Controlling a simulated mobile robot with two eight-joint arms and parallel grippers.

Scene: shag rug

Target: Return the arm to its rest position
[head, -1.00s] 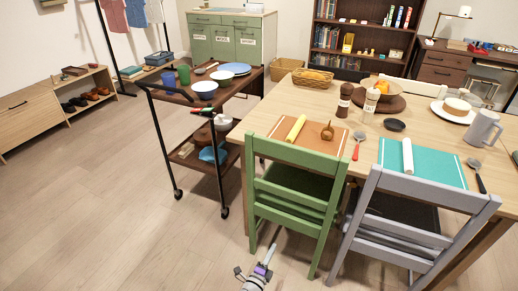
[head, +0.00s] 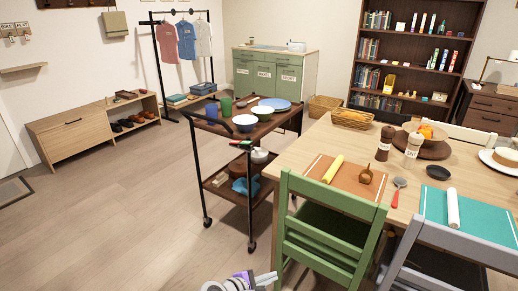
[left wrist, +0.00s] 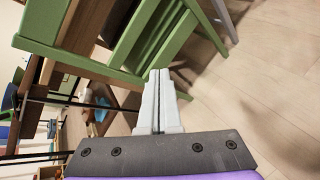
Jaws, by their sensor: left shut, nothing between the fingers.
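My left gripper (head: 266,278) shows at the bottom edge of the head view, low in front of the green chair (head: 330,225). In the left wrist view its two pale fingers (left wrist: 158,100) are together, with nothing between them. They point towards the green chair (left wrist: 120,35), whose frame fills the upper left of that view. I cannot tell the exact gap between fingers and chair. My right gripper is in neither view.
A dining table (head: 310,145) stands at the right, with a grey chair (head: 450,250) beside the green one. A dark trolley (head: 225,128) with bowls stands left of the table. The wooden floor (head: 120,220) at the left is open.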

